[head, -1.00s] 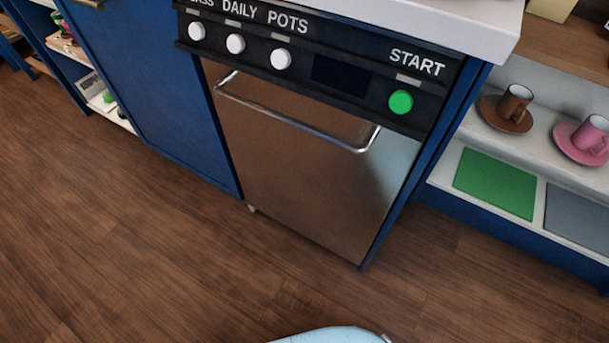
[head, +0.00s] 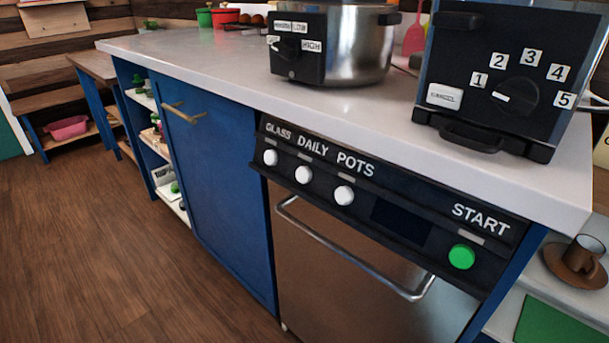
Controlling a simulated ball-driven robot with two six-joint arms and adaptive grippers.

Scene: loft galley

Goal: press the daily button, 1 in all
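The daily button (head: 303,174) is the middle of three round white buttons on the dishwasher's black panel (head: 403,226), under the word DAILY. The glass button (head: 271,157) is to its left and the pots button (head: 344,195) to its right. A green start button (head: 462,257) sits at the panel's right end. A dark display lies between the pots and start buttons. The steel dishwasher door (head: 345,275) with its bar handle is shut below the panel. Neither of my grippers shows in the head view.
A white worktop (head: 215,65) runs above the dishwasher. A steel pot cooker (head: 355,50) and a black appliance with a numbered dial (head: 517,91) stand on it. A blue cabinet (head: 218,190) is to the left. The wooden floor (head: 110,240) in front is clear.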

